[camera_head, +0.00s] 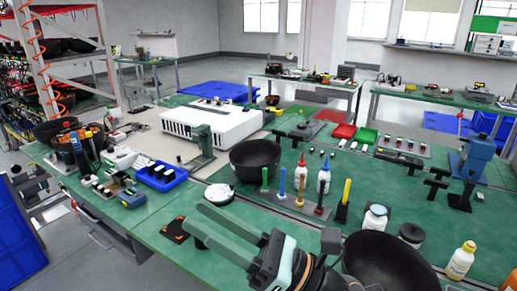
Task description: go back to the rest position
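My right gripper (194,216) reaches in from the bottom of the head view, over the front of the green workbench (150,215). Its two long grey-green fingers are parallel and spread apart, with nothing between them. A dark flat pad (174,230) lies on the bench close to the fingertips. Dark grey parts at the left edge, beside the bench, look like my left gripper (35,187). They are small and partly cut off, so I cannot tell whether it is open or shut.
A black bowl (254,158), a row of upright coloured tools (299,188), white bottles (375,218) and another black bowl (390,262) crowd the bench around my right gripper. A blue bin (160,176) stands left. A shelf rack (68,47) stands behind.

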